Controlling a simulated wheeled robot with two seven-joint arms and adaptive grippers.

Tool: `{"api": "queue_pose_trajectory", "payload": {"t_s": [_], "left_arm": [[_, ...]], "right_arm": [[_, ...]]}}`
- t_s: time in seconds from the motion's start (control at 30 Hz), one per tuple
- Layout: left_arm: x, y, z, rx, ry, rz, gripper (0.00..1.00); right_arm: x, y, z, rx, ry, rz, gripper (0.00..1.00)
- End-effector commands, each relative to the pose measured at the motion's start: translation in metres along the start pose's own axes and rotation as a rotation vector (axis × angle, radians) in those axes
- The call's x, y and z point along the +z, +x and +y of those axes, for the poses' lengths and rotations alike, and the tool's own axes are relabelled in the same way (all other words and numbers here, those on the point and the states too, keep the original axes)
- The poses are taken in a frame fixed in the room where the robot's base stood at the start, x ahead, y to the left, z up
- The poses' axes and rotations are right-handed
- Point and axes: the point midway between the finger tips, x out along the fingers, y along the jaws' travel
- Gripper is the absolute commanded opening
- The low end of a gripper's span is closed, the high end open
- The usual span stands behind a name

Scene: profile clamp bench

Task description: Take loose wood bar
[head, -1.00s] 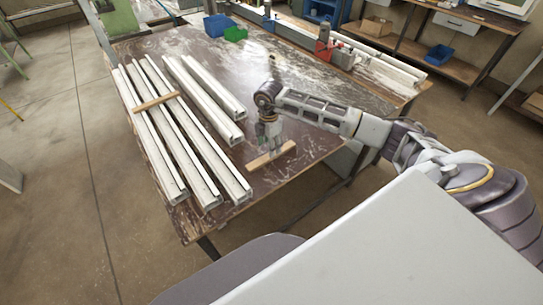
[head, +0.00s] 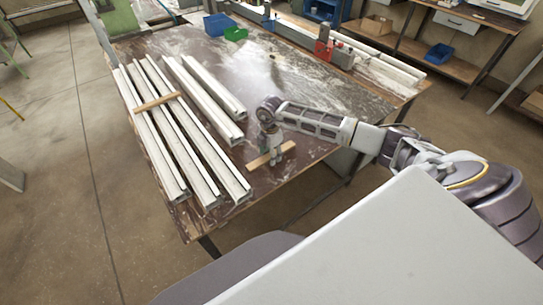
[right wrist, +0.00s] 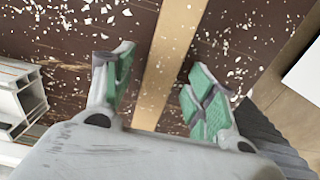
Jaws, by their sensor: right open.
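The loose wood bar (head: 258,162) lies flat on the bench top, right of the white profiles' near ends. My right gripper (head: 273,155) is just above the bar in the head view and covers part of it. In the right wrist view the bar (right wrist: 172,55) runs between the two green-padded fingers of my right gripper (right wrist: 160,95). The fingers are open, with a gap on each side of the bar. A second wood bar (head: 157,102) lies across the long white profiles. My left gripper is not in view.
Several white profiles (head: 180,150) lie on the bench left of the bar; one profile end (right wrist: 28,95) shows at the left in the right wrist view. Blue (head: 215,25) and green (head: 236,34) bins stand at the back. The bench middle is clear.

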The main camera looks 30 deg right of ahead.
Motion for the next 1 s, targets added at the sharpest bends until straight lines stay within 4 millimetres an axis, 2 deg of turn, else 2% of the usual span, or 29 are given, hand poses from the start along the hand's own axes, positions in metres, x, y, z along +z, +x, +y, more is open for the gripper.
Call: {"api": "queue_pose_trajectory", "payload": {"t_s": [0.17, 0.5, 0.57, 0.83, 1.0], "left_arm": [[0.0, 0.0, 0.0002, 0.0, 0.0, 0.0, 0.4], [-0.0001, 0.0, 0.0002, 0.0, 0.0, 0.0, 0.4], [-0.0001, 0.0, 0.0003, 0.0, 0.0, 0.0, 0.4], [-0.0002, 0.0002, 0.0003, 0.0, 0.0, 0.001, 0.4], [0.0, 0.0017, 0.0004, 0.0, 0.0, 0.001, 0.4]], "right_arm": [[0.0, -0.0003, 0.0001, 0.0, 0.0, 0.0, 0.56], [0.0001, -0.0004, 0.0001, 0.0, 0.0, 0.0, 0.13], [0.0001, -0.0006, 0.0002, 0.0, 0.0, 0.0, 0.07], [0.0002, -0.0017, 0.0003, 0.001, 0.0, 0.0, 0.06], [0.0005, -0.0096, 0.0006, 0.001, 0.0, 0.0, 0.06]]}}
